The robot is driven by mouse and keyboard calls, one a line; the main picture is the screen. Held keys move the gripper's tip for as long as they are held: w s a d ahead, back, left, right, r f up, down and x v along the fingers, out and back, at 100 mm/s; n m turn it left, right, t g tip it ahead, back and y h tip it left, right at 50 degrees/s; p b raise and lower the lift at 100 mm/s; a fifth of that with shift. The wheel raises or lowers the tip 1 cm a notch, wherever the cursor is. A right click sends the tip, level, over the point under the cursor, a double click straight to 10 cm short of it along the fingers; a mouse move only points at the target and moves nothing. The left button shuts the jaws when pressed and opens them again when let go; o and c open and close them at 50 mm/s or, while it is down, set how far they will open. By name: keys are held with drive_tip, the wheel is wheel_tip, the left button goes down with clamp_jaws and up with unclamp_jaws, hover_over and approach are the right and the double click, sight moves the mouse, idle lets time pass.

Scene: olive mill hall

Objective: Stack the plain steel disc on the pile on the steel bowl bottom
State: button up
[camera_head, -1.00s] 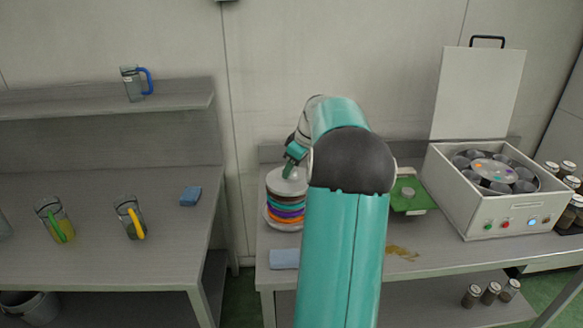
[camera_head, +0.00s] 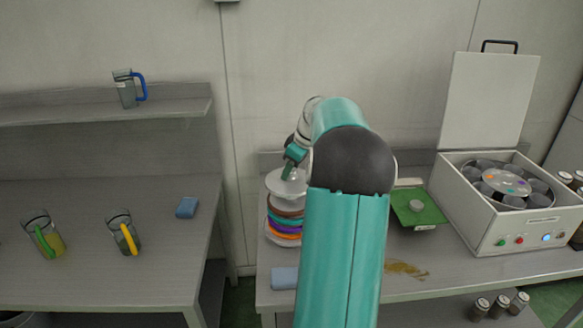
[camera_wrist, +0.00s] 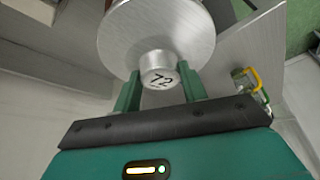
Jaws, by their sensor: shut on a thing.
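My gripper (camera_head: 293,162) is shut on the knob of the plain steel disc (camera_head: 283,185). In the wrist view, my gripper's fingers (camera_wrist: 160,88) stand on both sides of the knob, which is marked 72, and the disc's round steel plate (camera_wrist: 130,28) shows beyond it. The disc is directly over the pile (camera_head: 284,222) of brown, teal, purple and orange discs; I cannot tell if it touches the top one. A pale round rim (camera_head: 277,240) shows at the bottom of the pile, probably the steel bowl bottom. My arm hides the pile's right side.
Right of my arm are a green tray (camera_head: 432,212) and an open white centrifuge box (camera_head: 490,228). A blue sponge (camera_head: 284,278) lies at the bench front, and a brown spill (camera_head: 407,269) is on the bench. Jugs (camera_head: 122,236) stand on the left bench.

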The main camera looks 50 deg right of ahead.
sight(295, 172)
drive_tip(key=shift+s, duration=0.2)
drive_tip(key=shift+d+f, duration=0.1)
drive_tip(key=shift+f, duration=0.2)
drive_tip(key=shift+a+f, duration=0.2)
drive_tip(key=shift+f, duration=0.3)
drive_tip(key=shift+d+f, duration=0.1)
drive_tip(key=shift+f, duration=0.75)
drive_tip(key=o, duration=0.7)
drive_tip(key=shift+o, duration=0.2)
drive_tip(key=shift+r, duration=0.1)
drive_tip(key=v, duration=1.3)
drive_tip(key=shift+s+r, duration=0.2)
drive_tip(key=shift+r, duration=0.1)
